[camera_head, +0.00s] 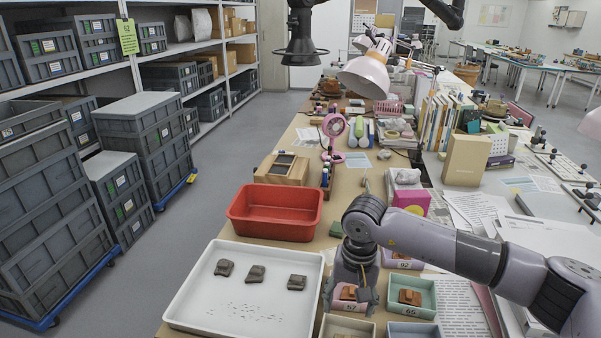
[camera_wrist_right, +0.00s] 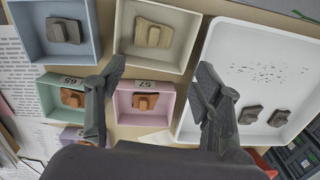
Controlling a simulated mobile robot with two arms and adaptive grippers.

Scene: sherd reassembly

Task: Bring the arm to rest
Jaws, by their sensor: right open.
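My right gripper (camera_head: 354,296) hangs pointing down over the small sherd boxes; its fingers (camera_wrist_right: 160,70) are apart with nothing between them. Below it is the pink box numbered 57 (camera_wrist_right: 168,112), holding an orange-brown sherd (camera_wrist_right: 145,101). The green box numbered 65 (camera_head: 434,300) holds another orange-brown sherd (camera_head: 410,297). In the wrist view, a beige box (camera_wrist_right: 122,45) holds a tan sherd (camera_wrist_right: 153,33), and a blue-grey box (camera_wrist_right: 91,14) holds a dark sherd (camera_wrist_right: 64,30). My left gripper is not seen.
A white tray (camera_head: 205,310) left of the gripper holds three dark sherds (camera_head: 255,273) and small crumbs. A red bin (camera_head: 275,215) stands behind it. A lilac box (camera_head: 400,264) is partly hidden by my arm. A lamp (camera_head: 365,75), books and a carton (camera_head: 466,160) crowd farther back.

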